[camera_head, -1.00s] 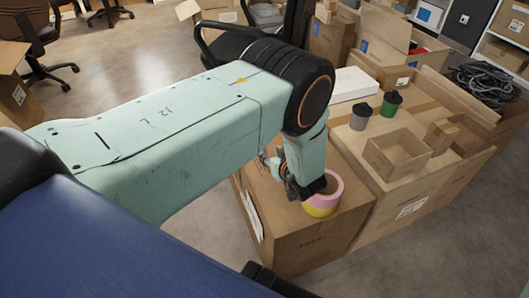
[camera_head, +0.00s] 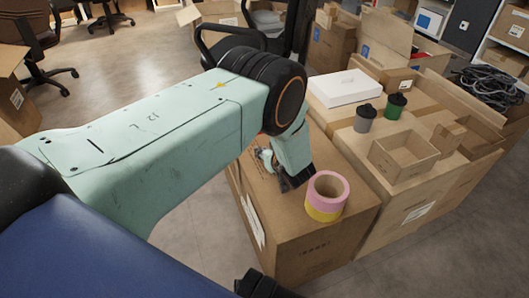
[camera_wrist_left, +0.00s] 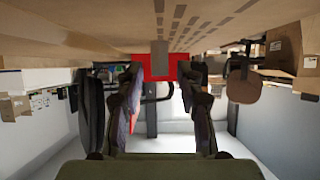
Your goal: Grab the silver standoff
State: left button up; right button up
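A small grey upright piece (camera_wrist_left: 159,53), which looks like the silver standoff, shows in the left wrist view against the carton top, which is upside down there. It lies between and beyond the two fingers of my left gripper (camera_wrist_left: 160,90), which are apart with nothing between the tips. In the head view my left gripper (camera_head: 281,178) is low over the front carton (camera_head: 310,240), just left of a pink and yellow tape roll (camera_head: 327,197). I cannot make out the standoff in the head view; the arm may hide it.
A grey cup (camera_head: 365,120), a green cup (camera_head: 395,106), an open small box (camera_head: 402,157) and a white box (camera_head: 345,88) stand on the cartons behind and right. A red object (camera_wrist_left: 182,68) shows beyond the grey piece in the wrist view.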

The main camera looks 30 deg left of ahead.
pick_arm(q)
grip_shut()
notch_tip(320, 180, up, 18)
jog(key=p, duration=0.8)
